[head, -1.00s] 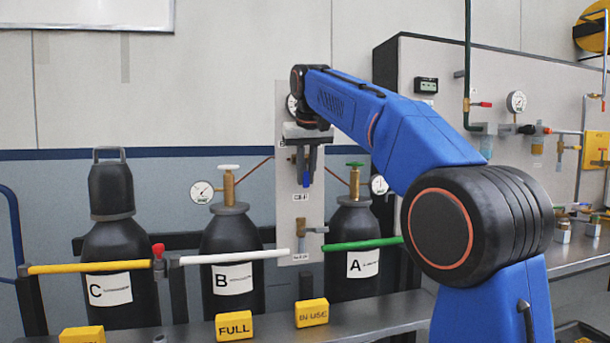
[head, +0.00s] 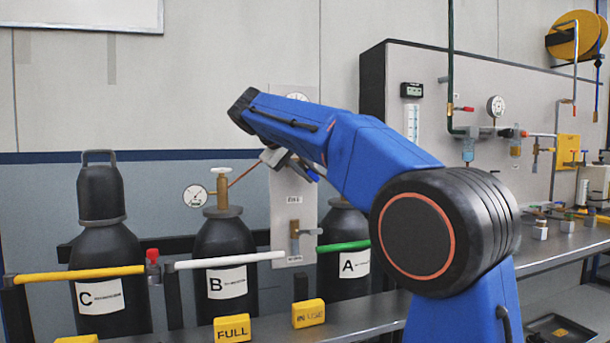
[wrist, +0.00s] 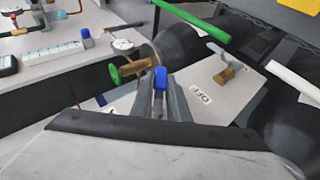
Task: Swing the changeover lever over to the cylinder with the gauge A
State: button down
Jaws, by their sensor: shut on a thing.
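The changeover lever's blue end (head: 313,176) shows at the jaws of my gripper (head: 298,167), in front of the pale changeover panel (head: 281,215). In the wrist view the blue lever end (wrist: 160,78) sits between the fingers of my gripper (wrist: 161,92), which is shut on it. The lever points down and to the right, towards cylinder A (head: 343,275). Its pivot is hidden behind my gripper and arm. In the wrist view, a gauge (wrist: 123,45) is beside the green handwheel (wrist: 115,75). My arm hides that gauge in the head view.
Cylinder B (head: 223,295) with its own gauge (head: 196,196) and cylinder C (head: 101,300) stand to the left. Coloured bars cross in front of the cylinders. A FULL block (head: 232,329) and an IN USE block (head: 308,313) sit on the front ledge.

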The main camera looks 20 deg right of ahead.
jog(key=shift+d+r+h, duration=0.1)
jog(key=shift+r+h, duration=0.05)
jog(key=shift+h, duration=0.55)
jog(key=c, duration=1.7)
grip_release()
jog(key=v, duration=1.7)
jog(key=shift+s, duration=0.25)
